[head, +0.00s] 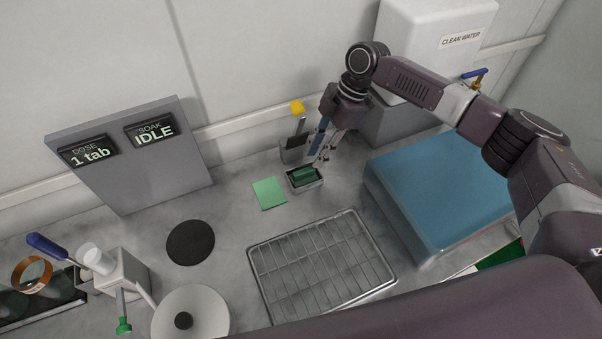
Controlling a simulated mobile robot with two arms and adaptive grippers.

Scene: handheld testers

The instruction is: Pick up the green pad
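A dark green pad (303,174) lies in a small grey tray (291,187) on the counter. A flat light green square (269,193) lies on the counter just left of the tray. My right gripper (321,160) points down at the tray's back right, its fingertips close above the pad. Its fingers look apart with nothing between them; whether a fingertip touches the pad or tray is unclear. My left gripper is out of view.
A grey holder (292,152) with a yellow-topped tool stands behind the tray. A wire rack (322,267) lies in front, and a blue-topped block (440,190) stands to the right. A black disc (190,242) and display panel (135,165) are left.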

